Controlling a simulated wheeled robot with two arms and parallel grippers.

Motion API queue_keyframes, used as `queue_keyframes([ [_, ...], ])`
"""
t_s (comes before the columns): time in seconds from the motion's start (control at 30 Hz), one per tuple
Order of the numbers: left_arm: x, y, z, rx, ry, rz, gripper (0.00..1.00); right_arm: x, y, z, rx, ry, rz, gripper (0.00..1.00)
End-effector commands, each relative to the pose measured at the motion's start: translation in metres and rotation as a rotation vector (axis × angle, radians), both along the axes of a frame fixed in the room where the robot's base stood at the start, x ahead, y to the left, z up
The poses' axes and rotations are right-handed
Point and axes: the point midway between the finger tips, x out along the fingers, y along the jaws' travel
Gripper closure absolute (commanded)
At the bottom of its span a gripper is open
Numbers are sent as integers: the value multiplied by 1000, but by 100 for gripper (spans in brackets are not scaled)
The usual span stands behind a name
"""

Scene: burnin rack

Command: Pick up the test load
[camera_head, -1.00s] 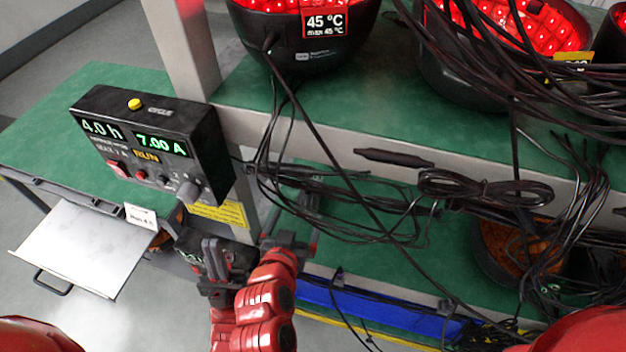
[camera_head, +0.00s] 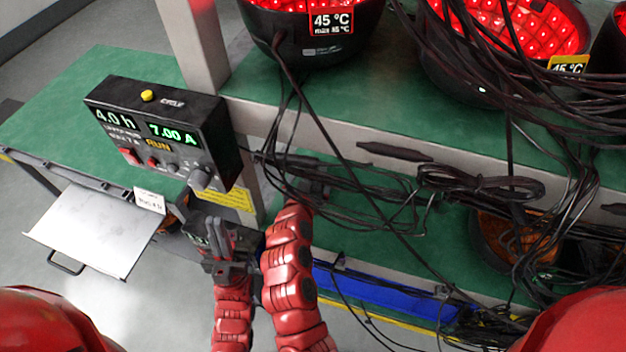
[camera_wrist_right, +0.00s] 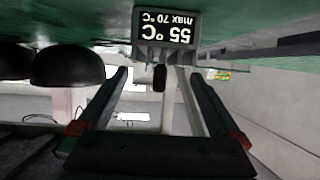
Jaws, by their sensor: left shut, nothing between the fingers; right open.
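I cannot clearly tell which thing is the test load; none carries a readable label saying so. My left gripper (camera_head: 220,238) is shut and empty, upright in front of the lower rack, below the control box (camera_head: 160,135). My right arm reaches under the upper shelf in the head view, its gripper mostly hidden among cables. In the right wrist view the right gripper (camera_wrist_right: 158,100) is open. A small dark rounded thing (camera_wrist_right: 159,77) shows between its fingers, with a pale post behind. An upside-down 55 °C sign (camera_wrist_right: 166,27) hangs just beyond.
Black cables (camera_head: 350,190) hang across the rack front. Lit red bowl-shaped units (camera_head: 310,45) stand on the green upper shelf (camera_head: 245,90). An orange-lit unit (camera_head: 500,240) and a blue strip (camera_head: 375,295) are lower. A pale drawer or tray (camera_head: 95,230) sticks out at left.

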Motion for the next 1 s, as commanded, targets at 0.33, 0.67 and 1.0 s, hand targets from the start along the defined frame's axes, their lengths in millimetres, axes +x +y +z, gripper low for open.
queue_keyframes([
  [0.33, 0, 0, 18, 0, 0, 0, 100, 37, -9, -16, -3, 2, -2, 0],
  [0.67, 0, 0, 18, 0, 0, 0, 100, 44, -10, -21, 0, 0, -2, 0],
  [1.0, 0, 0, 18, 0, 0, 0, 100, 44, -10, -21, 1, 0, -1, 56],
])
